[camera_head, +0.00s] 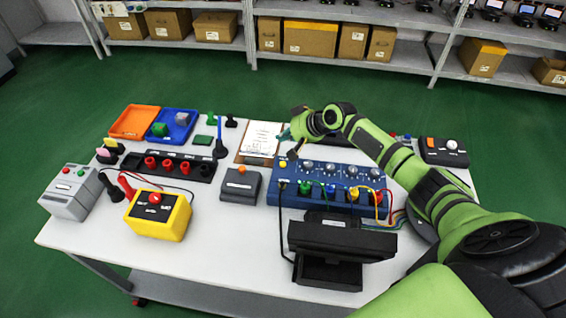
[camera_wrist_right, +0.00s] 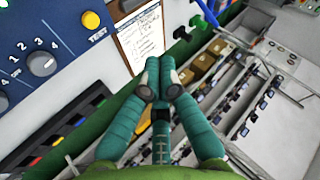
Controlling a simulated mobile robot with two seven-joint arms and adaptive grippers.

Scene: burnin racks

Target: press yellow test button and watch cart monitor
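The yellow test button (camera_head: 283,164) sits at the upper left corner of a blue test panel (camera_head: 262,192) on the white table. In the right wrist view the yellow button (camera_wrist_right: 91,20) is round, beside a printed "TEST" label. My right gripper (camera_head: 287,134) is beyond the button in the head view, apart from it. In the wrist view the teal fingers (camera_wrist_right: 161,76) are together with nothing between them. The black cart monitor (camera_head: 342,240) stands at the table's front; its screen face cannot be made out. My left gripper is not in view.
A clipboard (camera_head: 245,154) lies behind the panel. Grey knobs (camera_wrist_right: 41,63) are near the button. Colored cables run from the panel's front. A grey box (camera_head: 240,186) and a yellow box with a red button (camera_head: 158,214) stand to the left. Shelves are behind.

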